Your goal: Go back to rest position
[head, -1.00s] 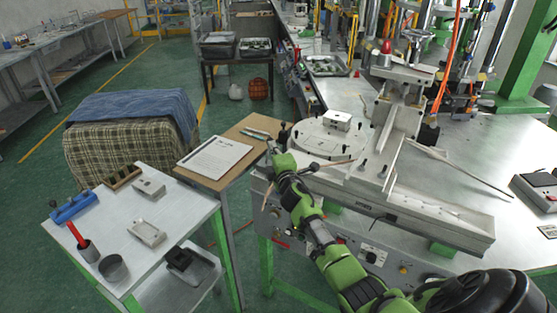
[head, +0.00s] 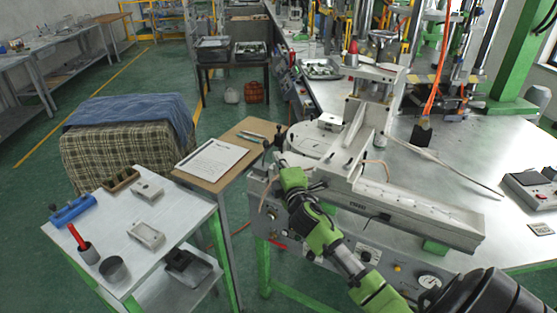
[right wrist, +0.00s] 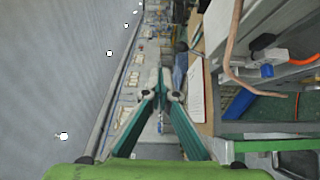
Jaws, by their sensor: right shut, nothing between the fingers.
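My right arm reaches in from the lower right of the head view. Its gripper (head: 270,152) is at the front left side of the wax injection machine (head: 420,207), by the edge of its round plate (head: 312,141). In the right wrist view the two fingers of the right gripper (right wrist: 160,88) come together at the tips, with nothing between them. The head view does not show the fingertips clearly. My left gripper is in neither view.
A small white table (head: 185,212) at the lower left holds metal molds, a blue block and cups. A clipboard with paper (head: 212,159) lies on a brown board beside the machine. A cloth-covered block (head: 128,150) stands behind. Green floor is free at the left.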

